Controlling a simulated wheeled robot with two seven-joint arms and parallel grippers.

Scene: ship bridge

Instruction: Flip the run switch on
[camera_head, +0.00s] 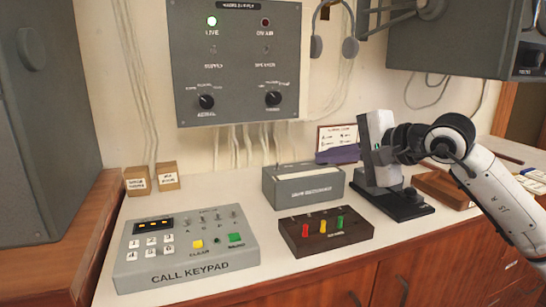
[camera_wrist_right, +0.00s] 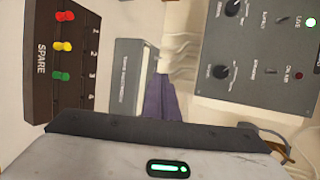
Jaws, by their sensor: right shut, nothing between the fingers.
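I cannot read a label saying "run" in either view, so I cannot tell which control is the run switch. My right gripper (camera_head: 376,145) is shut and empty over the right part of the counter, apart from both. Its fingertips are not clearly seen. My left gripper is out of view.
A dark board (camera_head: 325,234) with coloured pegs and a grey box (camera_head: 303,186) stand left of my right gripper. A black base with a knob (camera_head: 403,205) sits below it. A brown block (camera_head: 446,189) lies to the right. Two small boxes (camera_head: 151,179) stand behind the keypad.

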